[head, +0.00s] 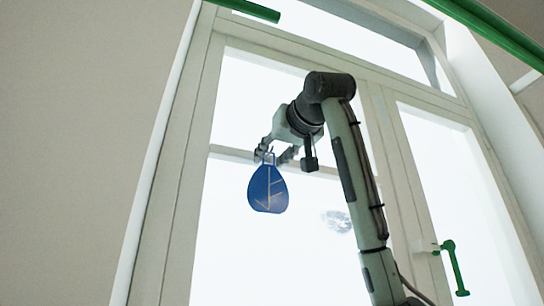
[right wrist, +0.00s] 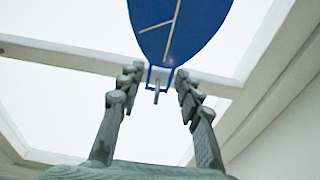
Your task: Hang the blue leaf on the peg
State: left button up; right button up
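The blue leaf (head: 267,190), with pale vein lines, hangs below my right gripper (head: 274,155) in front of the window in the head view. In the right wrist view the leaf (right wrist: 180,22) is at the top, its thin blue loop (right wrist: 149,76) between the fingertips. My right gripper (right wrist: 158,80) is open, with a small gap on each side of the loop. A short grey peg (right wrist: 157,92) shows within the loop and crosses its end bar. Whether the loop bears on the peg is hard to tell. My left gripper is not in view.
A tall pale window frame (head: 195,210) with a crossbar (head: 232,152) stands behind the leaf. A green window handle (head: 454,268) is at the lower right. Green bars (head: 248,9) show at the top. A plain wall (head: 75,150) fills the left.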

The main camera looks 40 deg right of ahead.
jog(key=shift+o, duration=0.9)
jog(key=v, duration=1.2)
